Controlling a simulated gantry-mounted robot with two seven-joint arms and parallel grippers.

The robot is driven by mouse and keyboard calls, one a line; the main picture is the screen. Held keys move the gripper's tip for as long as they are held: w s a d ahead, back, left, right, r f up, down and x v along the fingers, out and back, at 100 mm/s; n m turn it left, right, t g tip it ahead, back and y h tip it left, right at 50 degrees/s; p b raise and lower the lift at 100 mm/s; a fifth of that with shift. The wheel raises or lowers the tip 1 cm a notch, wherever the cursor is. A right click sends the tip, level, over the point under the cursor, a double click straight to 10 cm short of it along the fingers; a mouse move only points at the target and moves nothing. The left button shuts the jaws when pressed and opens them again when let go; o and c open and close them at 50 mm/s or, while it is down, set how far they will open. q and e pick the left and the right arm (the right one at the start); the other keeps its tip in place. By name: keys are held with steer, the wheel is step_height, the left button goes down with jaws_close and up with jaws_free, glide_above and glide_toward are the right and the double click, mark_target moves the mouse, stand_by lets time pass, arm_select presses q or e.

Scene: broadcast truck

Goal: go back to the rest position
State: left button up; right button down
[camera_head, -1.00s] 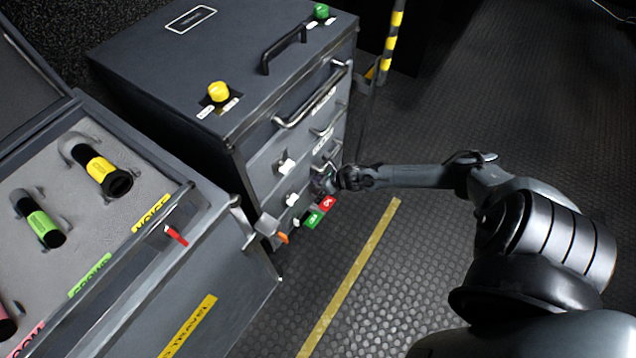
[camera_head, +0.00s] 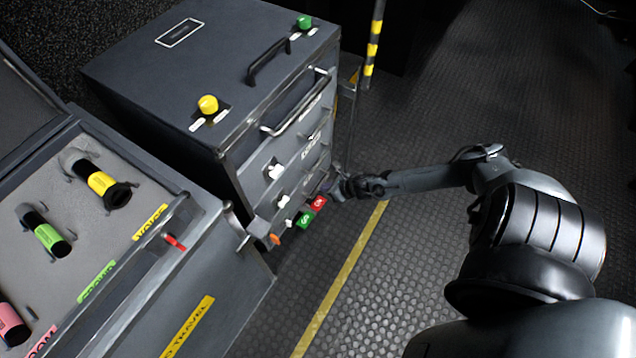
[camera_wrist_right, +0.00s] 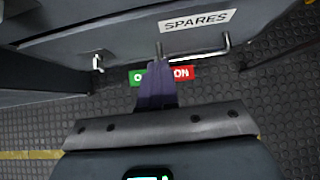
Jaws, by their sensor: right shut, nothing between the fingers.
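My right gripper (camera_head: 332,189) is in front of the lower face of the dark grey cabinet (camera_head: 180,75), near its red and green switch labels. In the right wrist view my gripper (camera_wrist_right: 157,68) shows its fingers together with nothing between them. Its tips overlap a metal bar handle (camera_wrist_right: 205,54) below a "SPARES" label (camera_wrist_right: 197,20); I cannot tell whether they touch. The green and red "ON" label (camera_wrist_right: 181,73) is partly hidden behind the fingers. My left gripper is in neither view.
An open case (camera_head: 215,240) at the left holds yellow, green and pink-banded microphones. The cabinet front carries a large handle (camera_head: 295,105) and white knobs. A striped yellow and black post (camera_head: 373,45) stands behind. The floor (camera_head: 440,110) beyond my right arm is clear.

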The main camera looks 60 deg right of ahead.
steer(key=s+a+r+m+g+p, duration=0.1)
steer(key=s+a+r+m+p, duration=0.1)
steer(key=a+r+m+p, duration=0.7)
steer(key=s+a+r+m+g+p, duration=0.15)
steer(key=a+r+m+p, duration=0.5)
steer(key=a+r, duration=0.8)
steer(key=s+a+r+m+p, duration=0.25)
steer(key=a+r+m, duration=0.25)
steer(key=r+m, duration=0.4)
arm_select(q)
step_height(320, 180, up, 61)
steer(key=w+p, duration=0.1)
steer(key=p, duration=4.1)
arm_select(e)
steer(key=s+r+m+g, duration=0.1)
steer(key=s+r+m, duration=0.3)
steer(key=r, duration=2.1)
steer(key=s+r+m+g, duration=0.15)
steer(key=r+m, duration=0.35)
steer(key=r, duration=2.1)
arm_select(q)
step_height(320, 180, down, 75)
steer(key=b, duration=7.5)
arm_select(e)
step_height(320, 180, down, 75)
steer(key=shift+y, duration=0.3)
steer(key=shift+d, duration=0.1)
